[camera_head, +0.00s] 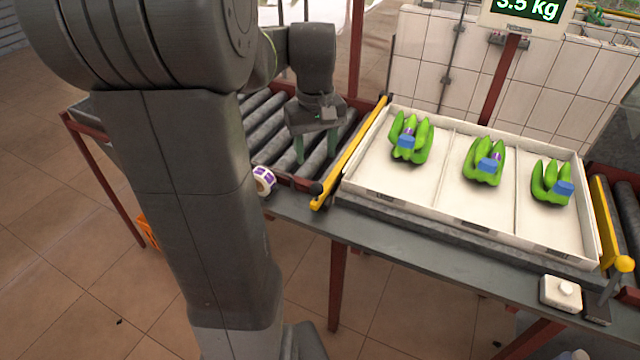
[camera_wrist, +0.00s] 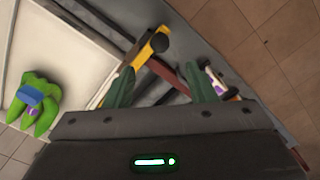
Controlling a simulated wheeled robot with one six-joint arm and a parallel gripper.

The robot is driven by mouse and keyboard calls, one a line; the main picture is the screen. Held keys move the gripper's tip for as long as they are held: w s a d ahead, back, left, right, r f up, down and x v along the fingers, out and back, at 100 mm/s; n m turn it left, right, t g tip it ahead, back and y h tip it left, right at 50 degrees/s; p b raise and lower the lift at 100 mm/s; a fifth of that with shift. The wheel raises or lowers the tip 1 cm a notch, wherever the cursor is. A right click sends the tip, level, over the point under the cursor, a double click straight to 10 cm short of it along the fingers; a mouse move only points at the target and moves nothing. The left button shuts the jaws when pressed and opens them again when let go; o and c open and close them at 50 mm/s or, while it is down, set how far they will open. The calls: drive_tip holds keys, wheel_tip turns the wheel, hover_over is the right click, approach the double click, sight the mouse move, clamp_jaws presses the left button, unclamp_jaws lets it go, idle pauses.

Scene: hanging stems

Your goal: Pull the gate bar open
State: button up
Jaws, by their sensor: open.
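A yellow gate bar (camera_head: 352,152) with a black knob at its near end lies between the roller conveyor and the left edge of the white tray. In the wrist view the yellow bar (camera_wrist: 146,51) and its black knob show just beyond my left finger. A second yellow bar (camera_head: 606,222) with a yellow knob stands at the tray's right end. My gripper (camera_head: 317,148) is open and empty, pointing down above the rollers, left of the near bar. In the wrist view my gripper (camera_wrist: 160,72) has its fingers spread, with no bar visibly held between them.
The white tray (camera_head: 375,190) holds three green banana bunches (camera_head: 410,138) with blue bands. A label roll (camera_head: 264,180) lies at the bench edge, left of the black knob. A scale display (camera_head: 528,10) stands behind. A white button box (camera_head: 561,292) sits at the front right.

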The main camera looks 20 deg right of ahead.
sight(317, 184)
wheel_tip(317, 184, down, 10)
drive_tip(key=shift+r, duration=0.1)
drive_tip(key=shift+c, duration=0.2)
clamp_jaws()
